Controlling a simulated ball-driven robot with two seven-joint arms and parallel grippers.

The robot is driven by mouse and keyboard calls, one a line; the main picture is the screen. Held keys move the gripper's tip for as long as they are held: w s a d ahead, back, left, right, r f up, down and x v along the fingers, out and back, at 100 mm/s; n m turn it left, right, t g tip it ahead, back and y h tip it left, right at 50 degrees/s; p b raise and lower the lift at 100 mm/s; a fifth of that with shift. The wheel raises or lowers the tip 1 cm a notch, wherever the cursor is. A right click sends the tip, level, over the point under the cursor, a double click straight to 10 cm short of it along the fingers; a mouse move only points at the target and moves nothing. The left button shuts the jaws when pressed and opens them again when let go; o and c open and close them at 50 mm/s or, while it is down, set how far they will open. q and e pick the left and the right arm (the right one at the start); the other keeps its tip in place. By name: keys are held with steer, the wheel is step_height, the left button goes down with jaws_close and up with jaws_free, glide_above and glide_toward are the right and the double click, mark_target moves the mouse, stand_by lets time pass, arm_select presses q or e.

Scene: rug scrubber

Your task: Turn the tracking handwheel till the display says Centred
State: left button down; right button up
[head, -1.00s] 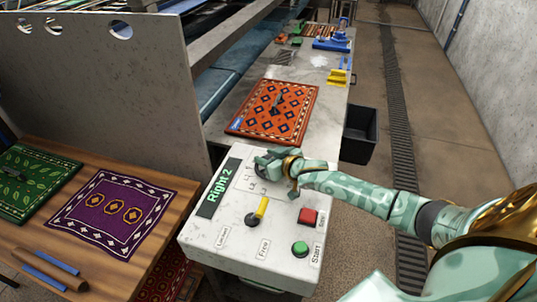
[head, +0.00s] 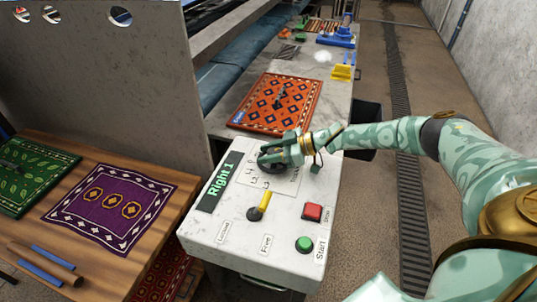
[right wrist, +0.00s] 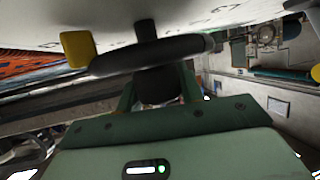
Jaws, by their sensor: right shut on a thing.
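The tracking handwheel (head: 272,160) is a dark wheel on top of the white control box (head: 225,232). My right gripper (head: 284,154) is shut on it and covers part of it. In the right wrist view the handwheel's dark rim (right wrist: 150,55) runs across between the fingers. The display (head: 219,182) on the box's left side reads "Right 1" in green. The yellow lever (head: 264,201) points up and right, between the labels Locked and Free. My left gripper is not in view.
A red button (head: 312,211) and a green Start button (head: 304,244) sit on the box. An orange rug (head: 277,103) lies on the bench behind. A wooden table (head: 95,262) with purple (head: 112,207) and green rugs (head: 30,172) stands at left.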

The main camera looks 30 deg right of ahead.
steer(key=shift+n+y, duration=0.3)
steer(key=shift+n, duration=0.1)
steer(key=o, duration=1)
steer(key=shift+g, duration=0.3)
steer(key=p+v, duration=0.1)
steer(key=v, duration=1.5)
steer(key=shift+s+d, duration=0.1)
